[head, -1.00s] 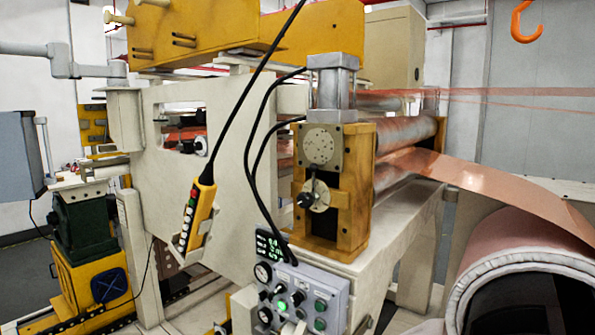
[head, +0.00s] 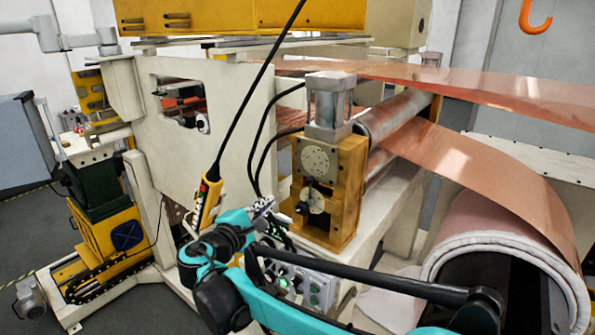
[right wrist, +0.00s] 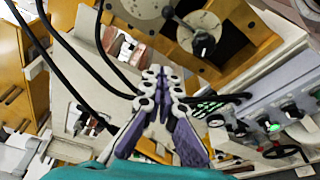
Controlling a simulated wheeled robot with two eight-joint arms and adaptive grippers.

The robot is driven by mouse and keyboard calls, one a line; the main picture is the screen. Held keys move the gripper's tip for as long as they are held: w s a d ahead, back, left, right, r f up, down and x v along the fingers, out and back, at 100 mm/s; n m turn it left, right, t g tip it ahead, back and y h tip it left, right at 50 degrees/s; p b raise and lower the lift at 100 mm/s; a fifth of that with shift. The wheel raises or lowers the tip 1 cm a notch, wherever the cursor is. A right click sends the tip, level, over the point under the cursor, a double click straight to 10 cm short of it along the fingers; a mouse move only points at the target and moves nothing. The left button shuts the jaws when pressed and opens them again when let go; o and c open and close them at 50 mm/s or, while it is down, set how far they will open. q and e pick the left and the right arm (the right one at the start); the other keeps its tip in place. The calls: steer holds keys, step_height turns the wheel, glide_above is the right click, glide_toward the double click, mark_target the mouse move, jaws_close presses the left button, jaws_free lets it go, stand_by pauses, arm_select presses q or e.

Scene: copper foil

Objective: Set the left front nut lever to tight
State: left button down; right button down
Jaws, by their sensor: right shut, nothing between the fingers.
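A nut lever with a black knob (head: 303,208) sits on a round metal plate at the front of the yellow roller stand (head: 343,190). In the right wrist view the lever's black knob (right wrist: 203,44) hangs at the lower right end of its short rod. Which setting it is on, I cannot tell. My right gripper (head: 268,205) is shut and empty, to the left of the knob and apart from it. In the right wrist view its closed fingers (right wrist: 164,78) point up, below and left of the knob. My left gripper is not in view.
A grey control panel (head: 318,291) with lit buttons lies under my right arm. A yellow pendant (head: 207,203) hangs on a black cable just left of my gripper. Black hoses (head: 260,140) run down beside the stand. Copper foil (head: 470,165) stretches to the right above a large roll.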

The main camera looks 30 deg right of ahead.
mark_target(310, 192)
stand_by(0.3)
steer(key=w+d+p, duration=0.1)
steer(key=d, duration=0.2)
steer(key=w+d, duration=0.1)
steer(key=d, duration=0.3)
steer(key=w+d+p, duration=0.1)
steer(key=d, duration=0.3)
steer(key=shift+d+r+p, duration=0.1)
steer(key=shift+r+p, duration=0.15)
steer(key=shift+p, duration=0.05)
steer(key=shift+w, duration=0.15)
steer(key=shift+w+f, duration=0.1)
steer(key=shift+w, duration=0.05)
steer(key=shift+s, duration=0.25)
